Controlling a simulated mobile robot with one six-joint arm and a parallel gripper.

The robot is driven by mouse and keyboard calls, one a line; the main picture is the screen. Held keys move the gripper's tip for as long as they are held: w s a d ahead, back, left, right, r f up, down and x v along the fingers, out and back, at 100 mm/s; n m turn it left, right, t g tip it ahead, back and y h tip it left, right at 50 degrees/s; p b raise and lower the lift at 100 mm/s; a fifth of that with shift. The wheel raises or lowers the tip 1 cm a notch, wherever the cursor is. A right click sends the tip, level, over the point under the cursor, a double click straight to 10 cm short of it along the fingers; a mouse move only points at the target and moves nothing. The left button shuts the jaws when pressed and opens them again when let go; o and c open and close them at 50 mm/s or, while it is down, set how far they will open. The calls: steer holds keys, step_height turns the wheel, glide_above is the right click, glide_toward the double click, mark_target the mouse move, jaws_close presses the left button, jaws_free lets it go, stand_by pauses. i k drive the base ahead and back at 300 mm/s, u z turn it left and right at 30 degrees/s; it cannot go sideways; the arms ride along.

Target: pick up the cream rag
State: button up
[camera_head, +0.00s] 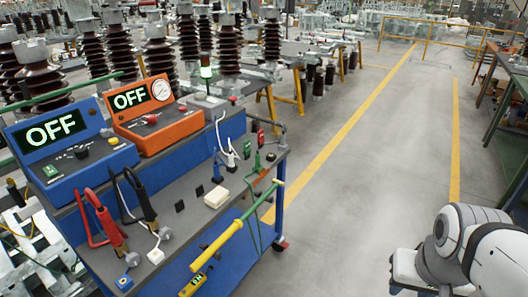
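A small cream, block-like item (217,197) lies flat on the grey top of the blue cart (262,185), near its middle. It looks like the folded cream rag, but it is too small to be sure. Nothing touches it from above. My white and grey arm shows at the bottom right, over the floor and well apart from the cart. The end of my arm with the gripper cannot be made out in this view.
A blue box (72,155) and an orange box (145,117), both reading OFF, stand at the cart's back left. Red and black clamps (105,222) lie in front. A yellow-green rod (232,228) runs along the cart's near edge. The floor (365,175) to the right is clear.

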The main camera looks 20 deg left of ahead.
mark_target(218, 196)
steer(key=u, duration=0.55)
steer(key=i, duration=1.2)
steer(key=u, duration=1.2)
steer(key=i, duration=0.3)
steer(key=k, duration=0.7)
steer(key=u, duration=0.2)
steer(key=i, duration=0.75)
steer(key=z, duration=0.1)
